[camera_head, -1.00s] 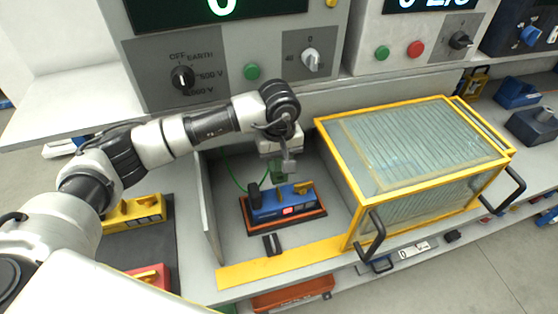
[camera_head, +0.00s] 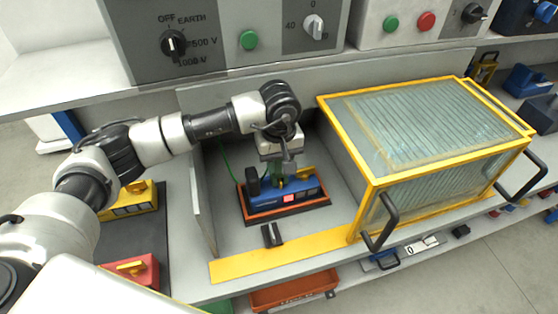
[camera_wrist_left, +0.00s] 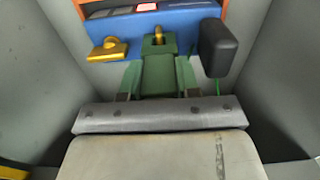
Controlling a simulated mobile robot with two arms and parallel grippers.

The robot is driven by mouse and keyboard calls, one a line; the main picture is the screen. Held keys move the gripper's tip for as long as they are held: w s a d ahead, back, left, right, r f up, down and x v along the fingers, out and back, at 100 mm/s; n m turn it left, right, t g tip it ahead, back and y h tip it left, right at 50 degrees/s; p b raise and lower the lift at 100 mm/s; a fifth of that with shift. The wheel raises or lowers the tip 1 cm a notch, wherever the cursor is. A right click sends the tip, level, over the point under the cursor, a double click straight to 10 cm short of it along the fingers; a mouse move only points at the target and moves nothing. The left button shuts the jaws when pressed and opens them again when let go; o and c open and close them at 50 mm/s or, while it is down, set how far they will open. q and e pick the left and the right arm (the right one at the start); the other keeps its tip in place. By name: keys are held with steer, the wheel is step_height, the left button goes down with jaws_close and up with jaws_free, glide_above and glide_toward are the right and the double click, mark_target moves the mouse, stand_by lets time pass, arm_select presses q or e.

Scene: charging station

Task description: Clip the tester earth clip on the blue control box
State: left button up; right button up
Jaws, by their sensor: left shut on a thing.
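The blue control box (camera_head: 292,194) sits in an orange-rimmed tray in the open bay; its blue face also shows at the top of the left wrist view (camera_wrist_left: 150,28). It has a yellow lever, a black upright block and a lit red display. My left gripper (camera_head: 284,160) is just above and behind the box, shut on the green earth clip (camera_wrist_left: 158,72). The clip's jaw end is at a small brass post on the box; I cannot tell whether it grips it. A green wire runs from the clip. My right gripper is not in view.
A yellow-framed clear guard (camera_head: 420,130) with black handles stands right of the bay. A grey divider (camera_head: 203,205) is on the left, with a yellow strip (camera_head: 290,257) along the front. Instrument panels stand behind. A black latch (camera_head: 271,235) lies before the box.

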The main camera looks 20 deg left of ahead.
arm_select(q)
steer(key=shift+f, duration=0.3)
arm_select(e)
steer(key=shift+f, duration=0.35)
arm_select(q)
steer(key=o, duration=1)
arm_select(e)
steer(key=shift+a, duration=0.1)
arm_select(q)
steer(key=shift+r, duration=0.15)
